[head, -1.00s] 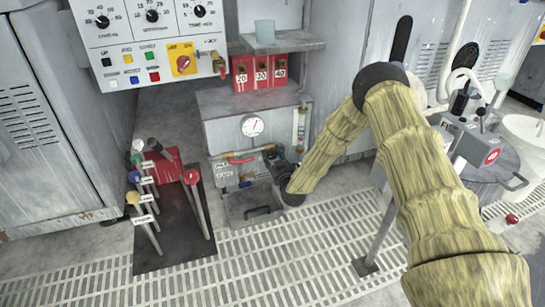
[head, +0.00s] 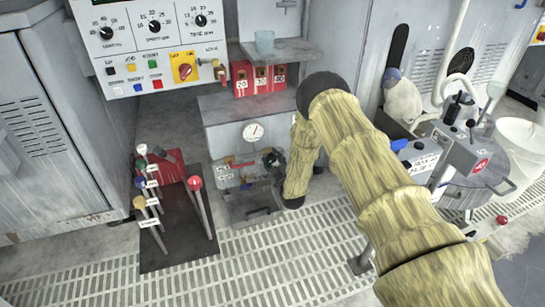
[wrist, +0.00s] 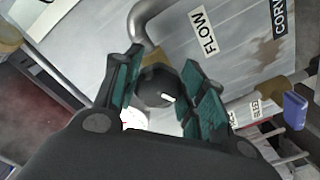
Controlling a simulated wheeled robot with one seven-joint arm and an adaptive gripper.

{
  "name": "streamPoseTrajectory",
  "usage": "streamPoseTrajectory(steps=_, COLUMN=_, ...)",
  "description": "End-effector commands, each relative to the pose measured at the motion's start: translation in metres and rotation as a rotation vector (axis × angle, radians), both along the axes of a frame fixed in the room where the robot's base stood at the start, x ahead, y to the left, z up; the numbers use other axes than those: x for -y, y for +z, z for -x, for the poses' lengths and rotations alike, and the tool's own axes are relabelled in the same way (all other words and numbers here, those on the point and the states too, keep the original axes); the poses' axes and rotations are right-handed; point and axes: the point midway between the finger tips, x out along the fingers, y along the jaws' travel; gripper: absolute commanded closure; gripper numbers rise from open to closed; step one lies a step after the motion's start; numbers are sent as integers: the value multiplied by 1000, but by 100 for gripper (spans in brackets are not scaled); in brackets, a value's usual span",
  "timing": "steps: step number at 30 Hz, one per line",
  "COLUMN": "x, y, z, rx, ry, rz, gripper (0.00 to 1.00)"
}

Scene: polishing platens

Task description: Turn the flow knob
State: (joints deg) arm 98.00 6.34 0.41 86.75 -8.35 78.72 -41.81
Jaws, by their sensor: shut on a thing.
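The flow knob (wrist: 155,86) is dark and round with a white pointer mark. In the wrist view it sits between the green-padded fingers of my gripper (wrist: 160,92), which is shut on it. The FLOW label (wrist: 203,32) is on the grey panel (wrist: 235,55) just above and right of the knob. In the head view my gripper (head: 272,160) is at the front of the low grey cabinet (head: 222,138), right of and below the round gauge (head: 253,131). There I cannot make out the knob, which the gripper and arm cover.
A blue handle (wrist: 295,110) and piping lie close to the right of my gripper. The slatted floor (head: 250,270) in front is open.

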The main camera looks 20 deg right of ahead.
Motion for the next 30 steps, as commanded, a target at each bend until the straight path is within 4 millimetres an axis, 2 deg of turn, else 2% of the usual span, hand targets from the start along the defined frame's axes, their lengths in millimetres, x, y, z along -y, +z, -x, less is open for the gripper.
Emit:
streamPoseTrajectory(steps=7, x=-1, y=1, z=0, rx=2, ry=1, rz=59, gripper=83)
streamPoseTrajectory(steps=19, x=0, y=0, z=0, rx=2, ry=1, rz=65, gripper=83)
streamPoseTrajectory(steps=20, x=0, y=0, z=0, rx=2, ry=1, rz=65, gripper=57)
streamPoseTrajectory(steps=23, x=0, y=0, z=0, rx=2, ry=1, rz=65, gripper=39)
streamPoseTrajectory(steps=30, x=0, y=0, z=0, rx=2, ry=0, rz=65, gripper=37)
